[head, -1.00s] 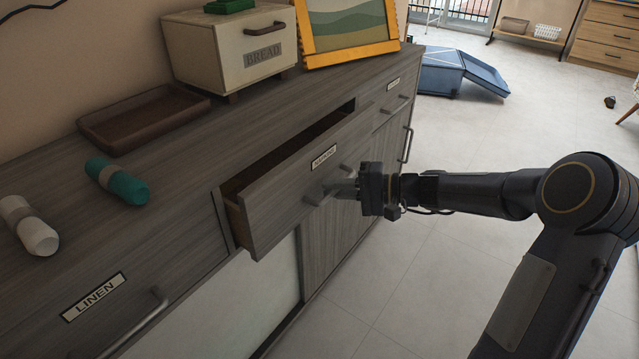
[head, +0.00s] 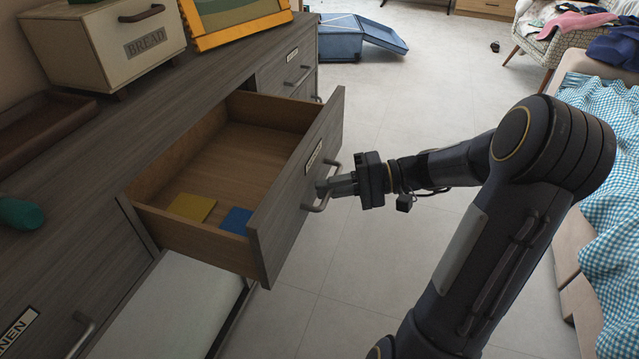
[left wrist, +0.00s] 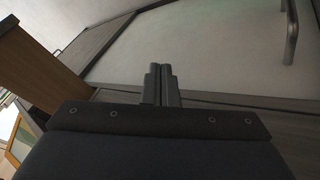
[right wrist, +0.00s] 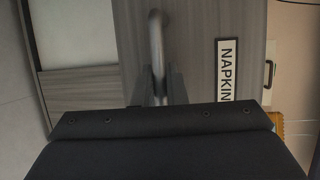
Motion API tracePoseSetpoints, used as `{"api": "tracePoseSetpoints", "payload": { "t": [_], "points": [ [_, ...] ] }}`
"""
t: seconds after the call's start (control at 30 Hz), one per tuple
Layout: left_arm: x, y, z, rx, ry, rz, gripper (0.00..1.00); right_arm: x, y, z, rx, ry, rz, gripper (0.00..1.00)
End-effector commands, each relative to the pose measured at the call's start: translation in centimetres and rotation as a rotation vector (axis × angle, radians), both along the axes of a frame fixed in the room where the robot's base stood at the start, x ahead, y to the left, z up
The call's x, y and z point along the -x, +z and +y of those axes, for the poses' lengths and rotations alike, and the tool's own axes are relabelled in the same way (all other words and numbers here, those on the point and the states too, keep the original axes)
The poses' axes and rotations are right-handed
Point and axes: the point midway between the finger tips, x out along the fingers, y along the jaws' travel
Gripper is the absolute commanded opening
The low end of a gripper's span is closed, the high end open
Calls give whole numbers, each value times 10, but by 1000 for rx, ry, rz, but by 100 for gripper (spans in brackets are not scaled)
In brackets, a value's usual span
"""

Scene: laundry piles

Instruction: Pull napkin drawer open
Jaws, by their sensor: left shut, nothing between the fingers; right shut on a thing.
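The napkin drawer (head: 282,204) stands well open from the grey wood sideboard in the head view. A yellow napkin (head: 191,206) and a blue napkin (head: 237,221) lie flat on its floor near the front left. My right gripper (head: 322,188) is shut on the drawer's bar handle (head: 333,170). In the right wrist view the handle (right wrist: 156,40) runs between the fingers, beside the NAPKIN label (right wrist: 229,70). My left gripper shows only in the left wrist view (left wrist: 161,72); it is shut and empty, near a pale panel.
The sideboard top (head: 75,205) holds a bread box (head: 120,45), a brown tray (head: 40,130) and a teal roll (head: 20,213). A bed or couch with a checked cloth (head: 610,240) stands at the right. The floor (head: 400,120) between is clear.

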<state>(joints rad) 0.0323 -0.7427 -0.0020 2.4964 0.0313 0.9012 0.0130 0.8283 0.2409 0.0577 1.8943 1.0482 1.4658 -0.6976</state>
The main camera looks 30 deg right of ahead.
Motion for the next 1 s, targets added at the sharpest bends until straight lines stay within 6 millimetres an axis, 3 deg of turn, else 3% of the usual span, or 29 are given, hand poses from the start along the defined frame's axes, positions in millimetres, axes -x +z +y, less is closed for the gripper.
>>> {"api": "tracePoseSetpoints", "payload": {
  "t": [0.33,0.37,0.4,0.7,1.0],
  "points": [
    [0,0,0,0,0,0,0,1,0,-1,1,1,0,0],
    [0,0,0,0,0,0,0,1,0,-1,1,1,0,14],
    [0,0,0,0,0,0,0,1,0,-1,1,1,1,19],
    [0,1,0,0,0,0,0,1,0,-2,1,0,0,21],
    [0,17,0,0,0,0,0,21,10,-39,1,-4,2,21]
  ]
}}
